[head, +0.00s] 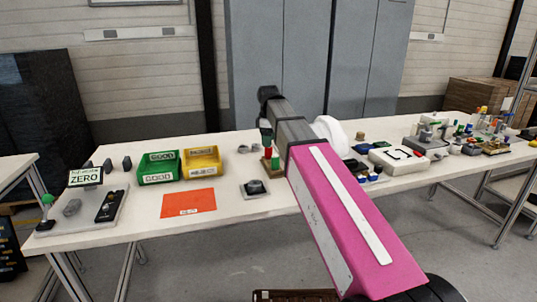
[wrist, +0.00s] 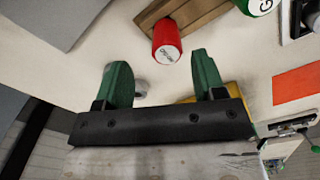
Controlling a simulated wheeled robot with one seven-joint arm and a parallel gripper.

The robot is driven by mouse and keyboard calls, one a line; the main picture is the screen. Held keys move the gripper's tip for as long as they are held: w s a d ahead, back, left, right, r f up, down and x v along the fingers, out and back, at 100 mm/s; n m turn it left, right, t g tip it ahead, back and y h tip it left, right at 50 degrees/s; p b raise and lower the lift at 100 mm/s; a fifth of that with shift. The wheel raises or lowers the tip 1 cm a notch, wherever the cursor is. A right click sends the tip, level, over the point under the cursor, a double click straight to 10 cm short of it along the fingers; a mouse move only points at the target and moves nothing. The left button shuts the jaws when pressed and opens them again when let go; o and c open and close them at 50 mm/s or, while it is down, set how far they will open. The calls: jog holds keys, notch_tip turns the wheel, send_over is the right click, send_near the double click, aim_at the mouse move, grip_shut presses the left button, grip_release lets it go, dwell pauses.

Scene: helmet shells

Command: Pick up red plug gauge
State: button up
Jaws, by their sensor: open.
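The red plug gauge (wrist: 167,44) stands in a wooden block (wrist: 200,14), its labelled red end facing the wrist camera. Its red also shows just under my gripper in the head view (head: 267,153). The green plug gauge (head: 275,162) is beside it in the same block, and its end shows at the top edge of the wrist view (wrist: 257,6). My gripper (wrist: 159,62) is open, with green fingers spread wide. The red end lies just beyond the fingertips, between their lines in the picture; the exact gap cannot be told. Nothing is held.
On the white table (head: 130,225), a green bin (head: 158,178), a yellow bin (head: 203,172) and an orange sheet (head: 188,205) lie left of the block. A dark part on a pale plate (head: 256,188) sits in front. Several fixtures crowd the right; the front left is clearer.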

aim_at(268, 151)
jog(key=shift+s+f, duration=0.2)
jog(key=shift+f, duration=1.2)
jog(key=shift+s+f, duration=0.2)
jog(key=shift+f, duration=1.15)
jog(key=c, duration=0.9)
